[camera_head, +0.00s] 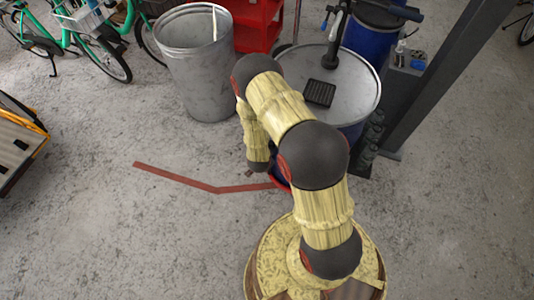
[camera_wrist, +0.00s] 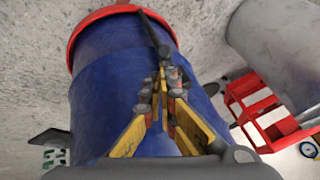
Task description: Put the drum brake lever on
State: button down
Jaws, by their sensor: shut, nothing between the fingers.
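A dark bar, which looks like the drum brake lever (camera_wrist: 151,27), runs from the red rim (camera_wrist: 95,20) of a blue drum (camera_wrist: 105,75) in the wrist view. Its near end is just beyond my fingertips; I cannot tell whether they touch. My gripper (camera_wrist: 163,84), with yellow fingers and grey tips, is shut and empty in front of the drum's side. In the head view the blue drum has a grey lid (camera_head: 345,85), and its red rim (camera_head: 280,183) shows low down. There my arm hides the lever and much of the drum side.
A grey metal bin (camera_head: 195,70) stands left of the drum, with a red cart (camera_head: 258,25) behind. A dark post (camera_head: 435,75) rises at the right. A black tray (camera_head: 320,93) lies on the lid.

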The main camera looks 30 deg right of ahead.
notch_tip(320, 180, down, 6)
jog(key=s+a+t+h+b, duration=0.1)
jog(key=a+h+b, duration=0.1)
jog(key=b, duration=0.3)
jog(key=shift+s+t, duration=0.25)
jog(key=shift+t, duration=0.15)
